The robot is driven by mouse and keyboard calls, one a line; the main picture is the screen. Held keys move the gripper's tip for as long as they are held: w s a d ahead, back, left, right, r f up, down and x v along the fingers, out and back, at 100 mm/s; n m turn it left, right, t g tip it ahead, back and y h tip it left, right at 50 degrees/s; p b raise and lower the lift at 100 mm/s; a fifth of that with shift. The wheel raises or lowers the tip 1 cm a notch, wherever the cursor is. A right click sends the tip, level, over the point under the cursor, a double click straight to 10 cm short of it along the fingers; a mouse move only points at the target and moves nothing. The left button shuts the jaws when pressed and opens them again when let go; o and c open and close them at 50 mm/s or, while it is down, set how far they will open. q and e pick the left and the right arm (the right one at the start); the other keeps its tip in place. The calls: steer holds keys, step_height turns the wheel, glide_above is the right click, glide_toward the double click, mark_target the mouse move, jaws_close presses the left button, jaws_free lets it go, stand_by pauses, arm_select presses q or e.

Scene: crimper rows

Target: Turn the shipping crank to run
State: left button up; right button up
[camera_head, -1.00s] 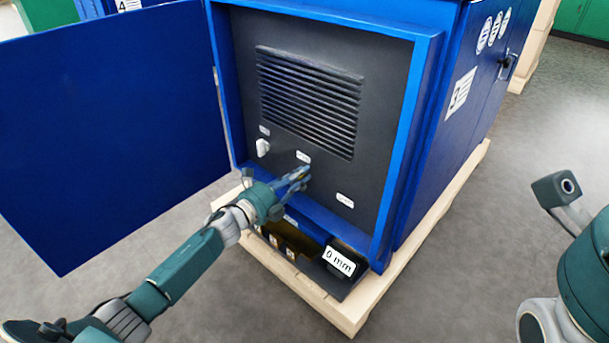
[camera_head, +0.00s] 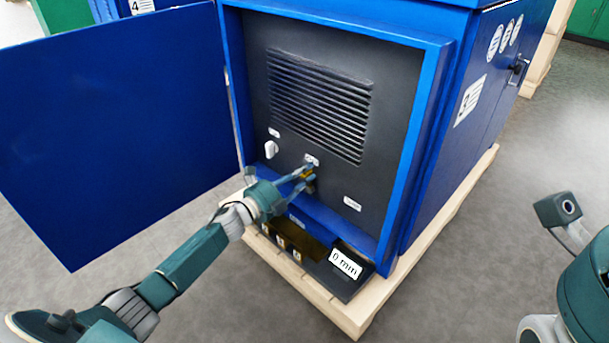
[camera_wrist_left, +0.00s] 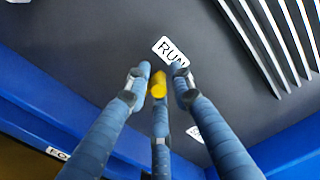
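A small yellow handle (camera_wrist_left: 158,84), which I take for the crank, stands just below the RUN label (camera_wrist_left: 170,50) in the left wrist view. In the head view it is a small yellowish spot (camera_head: 309,180) on the dark panel, partly covered by my fingers. My left gripper (camera_head: 307,178) reaches the panel there. In the left wrist view its three blue fingers (camera_wrist_left: 159,77) surround the handle, two at its sides and one below. Whether they press on it I cannot tell. My right gripper is out of view.
The panel (camera_head: 330,190) sits inside a blue cabinet (camera_head: 435,150) on a wooden pallet (camera_head: 440,235). Its blue door (camera_head: 110,130) stands open at left. A white knob (camera_head: 271,149) is left of the handle. A black box labelled "0 mm" (camera_head: 345,264) sits below.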

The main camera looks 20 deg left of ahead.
arm_select(q)
steer(key=shift+o, duration=0.4)
steer(key=shift+a+f, duration=0.1)
steer(key=shift+f, duration=0.1)
steer(key=shift+s, duration=0.15)
steer(key=v, duration=1.1)
steer(key=shift+s+a, duration=0.15)
steer(key=shift+s, duration=0.25)
